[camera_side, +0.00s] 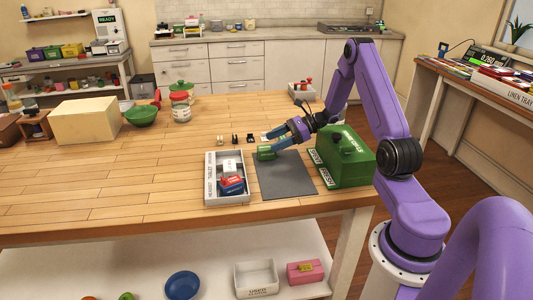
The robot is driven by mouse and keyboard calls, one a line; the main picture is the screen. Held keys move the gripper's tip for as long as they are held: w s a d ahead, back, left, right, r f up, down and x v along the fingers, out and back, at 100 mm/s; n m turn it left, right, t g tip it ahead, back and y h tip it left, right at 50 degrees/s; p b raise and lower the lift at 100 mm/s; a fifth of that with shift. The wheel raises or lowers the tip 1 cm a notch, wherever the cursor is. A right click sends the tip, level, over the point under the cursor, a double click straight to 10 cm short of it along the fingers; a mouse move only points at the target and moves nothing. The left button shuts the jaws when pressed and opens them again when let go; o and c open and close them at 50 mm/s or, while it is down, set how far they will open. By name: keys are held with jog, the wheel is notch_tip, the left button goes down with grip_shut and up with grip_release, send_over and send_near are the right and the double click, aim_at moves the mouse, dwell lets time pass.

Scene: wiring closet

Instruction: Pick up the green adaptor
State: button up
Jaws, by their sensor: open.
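A small green block, which looks like the green adaptor (265,153), lies at the far end of the dark grey mat (285,178) on the wooden table. My gripper (272,143) is open and reaches in from the right, low over the table. Its fingertips are at the green adaptor. I cannot tell whether they touch it or lie on both sides of it.
A grey tray (211,192) with red, blue and white items stands left of the mat. A large green box (347,158) stands to the right, near my arm. Several small parts (235,139) sit behind the tray. The table's left front is clear.

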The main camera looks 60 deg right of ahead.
aim_at(261, 147)
jog(key=shift+a+f, duration=0.1)
jog(key=shift+f, duration=0.3)
jog(key=shift+x, duration=2.4)
jog(key=c, duration=1)
jog(key=shift+c, duration=0.5)
jog(key=shift+r, duration=0.2)
